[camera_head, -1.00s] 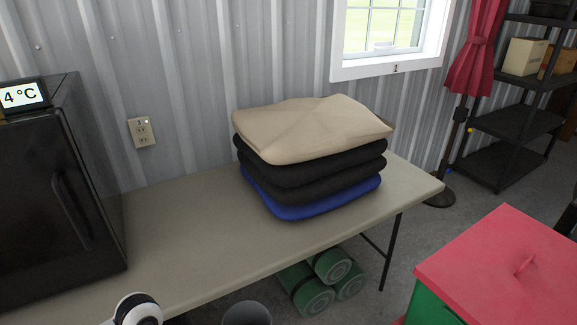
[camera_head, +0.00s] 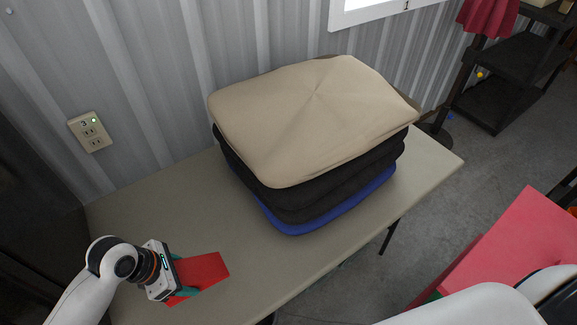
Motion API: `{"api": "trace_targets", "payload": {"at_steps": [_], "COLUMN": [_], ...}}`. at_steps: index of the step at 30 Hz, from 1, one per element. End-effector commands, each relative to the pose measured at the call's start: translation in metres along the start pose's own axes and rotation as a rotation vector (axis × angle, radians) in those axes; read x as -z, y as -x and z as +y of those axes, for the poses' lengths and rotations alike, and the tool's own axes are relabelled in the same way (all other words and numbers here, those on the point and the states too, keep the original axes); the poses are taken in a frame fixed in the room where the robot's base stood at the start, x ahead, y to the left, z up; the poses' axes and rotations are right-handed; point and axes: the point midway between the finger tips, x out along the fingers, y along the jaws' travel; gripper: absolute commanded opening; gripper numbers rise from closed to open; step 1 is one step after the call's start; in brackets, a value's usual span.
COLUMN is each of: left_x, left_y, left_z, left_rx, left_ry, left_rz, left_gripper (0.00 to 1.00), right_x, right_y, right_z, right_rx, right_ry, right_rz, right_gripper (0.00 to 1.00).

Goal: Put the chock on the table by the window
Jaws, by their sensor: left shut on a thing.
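The chock is a red wedge (camera_head: 207,270) at the lower left of the head view. My left gripper (camera_head: 188,276) is shut on it, with the fingers along its sides. The chock is over the near left part of the grey-beige table (camera_head: 240,290). I cannot tell whether it touches the tabletop. The lower part of the window (camera_head: 385,12) shows at the top, above the table's far end. My right gripper is not in view.
A tall stack of cushions (camera_head: 315,110), beige over black and blue, fills the table's middle and right. A dark appliance (camera_head: 35,220) stands at the left. The table's front left is bare. A red-lidded bin (camera_head: 490,255) stands on the floor at right.

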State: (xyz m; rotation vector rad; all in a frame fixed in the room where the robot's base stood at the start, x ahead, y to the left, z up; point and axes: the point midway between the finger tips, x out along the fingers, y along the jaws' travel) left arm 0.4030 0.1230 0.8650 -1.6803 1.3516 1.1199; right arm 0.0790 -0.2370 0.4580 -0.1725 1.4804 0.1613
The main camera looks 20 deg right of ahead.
Motion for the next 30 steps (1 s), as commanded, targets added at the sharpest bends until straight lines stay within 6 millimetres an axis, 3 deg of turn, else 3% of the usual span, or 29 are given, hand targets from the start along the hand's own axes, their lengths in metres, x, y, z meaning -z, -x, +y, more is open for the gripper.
{"api": "trace_targets", "payload": {"at_steps": [11,18,30], "left_x": [0.001,-0.015,-0.033], "left_y": [-0.003,-0.042,-0.084], "left_z": [-0.002,-0.002,-0.002], "left_rx": [0.025,0.023,0.024], "left_ry": [0.063,0.063,0.061], "left_rz": [0.001,-0.002,-0.001], "left_gripper": [0.22,0.22,0.22], "right_x": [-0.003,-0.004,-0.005], "right_y": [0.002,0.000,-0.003], "right_z": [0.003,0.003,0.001], "right_rx": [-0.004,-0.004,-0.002], "right_ry": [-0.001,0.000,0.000], "right_rz": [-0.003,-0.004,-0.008], "right_gripper": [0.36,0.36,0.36]}}
